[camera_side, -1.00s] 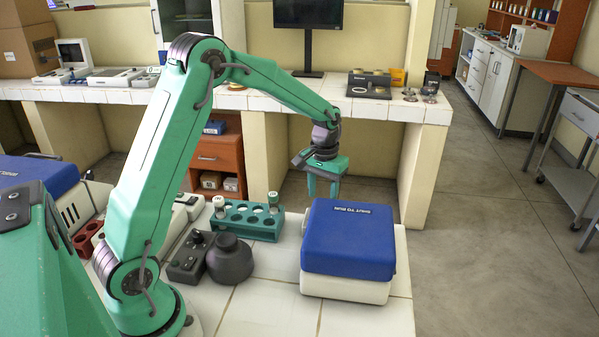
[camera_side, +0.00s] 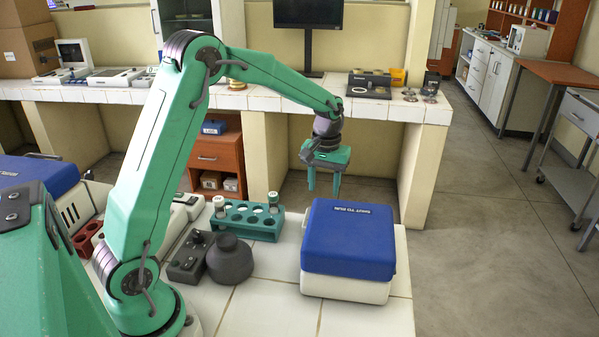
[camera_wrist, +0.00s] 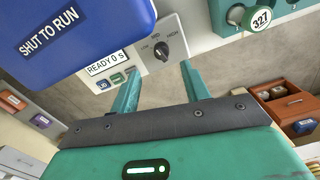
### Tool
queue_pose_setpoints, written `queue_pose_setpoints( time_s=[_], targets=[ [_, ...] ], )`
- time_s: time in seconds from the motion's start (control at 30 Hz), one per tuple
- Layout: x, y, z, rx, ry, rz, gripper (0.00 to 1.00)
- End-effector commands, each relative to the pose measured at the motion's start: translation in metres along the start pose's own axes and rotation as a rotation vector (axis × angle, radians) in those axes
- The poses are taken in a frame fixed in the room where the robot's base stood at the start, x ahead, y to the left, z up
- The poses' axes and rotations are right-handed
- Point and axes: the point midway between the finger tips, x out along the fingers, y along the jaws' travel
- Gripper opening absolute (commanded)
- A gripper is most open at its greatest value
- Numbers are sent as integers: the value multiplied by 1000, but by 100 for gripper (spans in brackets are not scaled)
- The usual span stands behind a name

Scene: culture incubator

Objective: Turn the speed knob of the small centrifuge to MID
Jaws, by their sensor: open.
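The small centrifuge has a blue lid (camera_side: 350,238) that is shut over a white body (camera_side: 345,288). I cannot tell for certain which label the knob's pointer faces. My gripper (camera_side: 324,190) is open and empty, above and beyond the centrifuge in the side view. In the wrist view my gripper's fingers (camera_wrist: 160,72) point toward the panel, one each side of the knob in the picture, apart from it. The side view hides the knob.
A display reading READY 0 S (camera_wrist: 103,63) and small buttons (camera_wrist: 117,78) sit beside the knob. A teal tube rack (camera_side: 245,220) with capped tubes stands left of the centrifuge, near a dark grey rounded device (camera_side: 230,262). Floor lies open beyond the bench edge.

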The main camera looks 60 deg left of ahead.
Motion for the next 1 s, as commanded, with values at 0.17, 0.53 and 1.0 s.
queue_pose_setpoints(
  time_s=[0.17, 0.53, 1.0],
  targets=[
    [0, 2, 1, -155, -9, -5, 46],
    [2, 3, 1, -226, -13, -8, 46],
    [44, 1, 1, -225, -16, -9, 46]
  ],
)
